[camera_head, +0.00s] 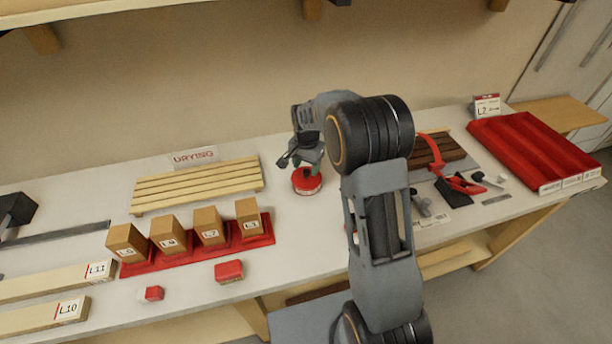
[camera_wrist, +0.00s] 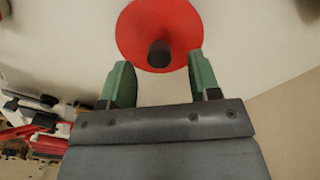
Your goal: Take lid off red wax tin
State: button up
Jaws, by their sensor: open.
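The red wax tin (camera_head: 306,181) stands on the bench near the middle, with a red round lid on top. In the wrist view the red lid (camera_wrist: 157,28) shows from above, with a dark knob (camera_wrist: 159,54) standing up from it. My gripper (camera_head: 303,160) is right above the tin and points down at it. In the wrist view its two green fingers (camera_wrist: 159,84) are open, one on each side, with the knob between and slightly beyond their tips. I cannot tell whether the fingers touch the lid. The tin's body is mostly hidden under the lid in the wrist view.
A slatted drying rack (camera_head: 197,186) is left of the tin. A red tray (camera_head: 256,243) holds several labelled wooden blocks. A red clamp (camera_head: 462,184) and a brown slatted block (camera_head: 440,152) lie to the right, near a red ribbed board (camera_head: 535,148). Bench around the tin is clear.

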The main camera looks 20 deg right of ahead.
aim_at(307, 171)
jog(key=shift+f, duration=1.6)
jog(key=shift+c, duration=0.3)
jog(key=c, duration=0.9)
jog(key=shift+r, duration=0.15)
jog(key=shift+c, duration=0.2)
